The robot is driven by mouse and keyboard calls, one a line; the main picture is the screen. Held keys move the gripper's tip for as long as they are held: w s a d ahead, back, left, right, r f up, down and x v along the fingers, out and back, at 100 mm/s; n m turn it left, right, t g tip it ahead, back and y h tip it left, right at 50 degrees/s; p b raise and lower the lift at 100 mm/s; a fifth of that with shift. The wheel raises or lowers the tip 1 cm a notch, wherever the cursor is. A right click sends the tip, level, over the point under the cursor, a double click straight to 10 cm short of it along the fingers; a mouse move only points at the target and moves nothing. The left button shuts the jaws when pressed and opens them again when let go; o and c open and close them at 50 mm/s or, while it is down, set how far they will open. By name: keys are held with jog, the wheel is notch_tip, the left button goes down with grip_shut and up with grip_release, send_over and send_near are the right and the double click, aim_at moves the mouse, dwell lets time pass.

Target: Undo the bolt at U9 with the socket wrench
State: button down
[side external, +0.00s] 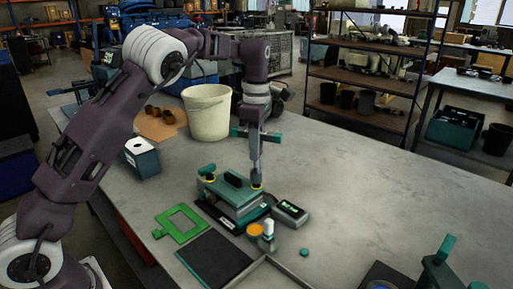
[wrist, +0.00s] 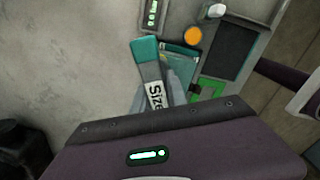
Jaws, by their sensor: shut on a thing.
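My gripper (side external: 257,127) is shut on the socket wrench (side external: 256,162), just under its teal cross handle. The wrench stands upright, its grey shaft pointing down. Its lower end meets a yellow ring (side external: 257,186) at the right end of the teal block fixture (side external: 232,197). The bolt is hidden under the wrench, and I cannot read a U9 label. In the wrist view the teal handle with a "Size" label (wrist: 151,75) lies across the grey fingers (wrist: 178,92). A teal-topped piece (side external: 207,170) stands at the fixture's left end.
A small display box (side external: 290,212) sits right of the fixture. A cream bucket (side external: 207,112) stands behind.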

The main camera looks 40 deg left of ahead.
jog(key=m, duration=0.6)
jog(key=shift+m, duration=0.4)
jog(key=m, duration=1.6)
